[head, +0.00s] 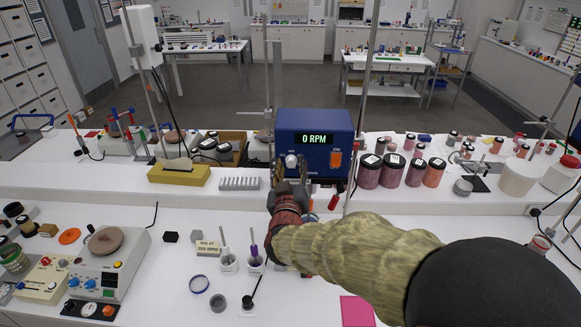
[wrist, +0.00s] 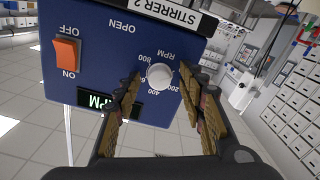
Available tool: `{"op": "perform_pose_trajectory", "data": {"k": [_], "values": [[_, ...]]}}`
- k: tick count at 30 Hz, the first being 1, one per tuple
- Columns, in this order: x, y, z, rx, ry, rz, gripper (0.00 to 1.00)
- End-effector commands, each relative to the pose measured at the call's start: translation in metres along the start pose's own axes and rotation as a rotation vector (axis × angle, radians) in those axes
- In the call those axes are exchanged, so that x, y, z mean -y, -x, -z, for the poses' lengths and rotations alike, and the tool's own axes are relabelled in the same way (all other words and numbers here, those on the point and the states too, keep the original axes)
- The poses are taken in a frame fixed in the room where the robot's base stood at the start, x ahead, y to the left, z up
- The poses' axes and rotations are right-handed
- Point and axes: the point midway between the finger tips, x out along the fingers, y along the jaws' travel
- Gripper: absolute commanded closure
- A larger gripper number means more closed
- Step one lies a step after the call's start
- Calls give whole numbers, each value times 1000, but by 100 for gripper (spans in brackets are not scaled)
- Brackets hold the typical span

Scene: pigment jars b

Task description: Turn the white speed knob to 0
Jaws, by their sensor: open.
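The blue stirrer box (head: 313,133) stands on the raised shelf, its display (head: 314,138) reading "0 RPM". The white speed knob (head: 291,160) is on its front, below the display at the left; it also shows in the wrist view (wrist: 160,77) with printed numbers around it. Its pointer cannot be made out. My gripper (head: 291,180) is in front of the knob. In the wrist view my gripper (wrist: 157,84) is open, one finger on each side of the knob, with visible gaps. It is not closed on the knob.
An orange ON/OFF switch (head: 336,160) is beside the knob. Metal rods stand near the box. Dark-lidded pigment jars (head: 391,170) stand to its right, a white rack (head: 239,183) to its left. Small pots with tools (head: 255,260) stand on the lower bench.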

Motion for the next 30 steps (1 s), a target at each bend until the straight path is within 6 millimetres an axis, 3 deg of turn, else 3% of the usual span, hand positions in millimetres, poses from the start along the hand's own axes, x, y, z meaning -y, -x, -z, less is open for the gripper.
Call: {"op": "perform_pose_trajectory", "data": {"k": [5,19,24,30], "values": [[1,14,0,-1,0,2,60],[1,102,1,-1,0,3,60],[1,116,0,0,-1,2,60],[1,120,0,0,0,1,60]]}}
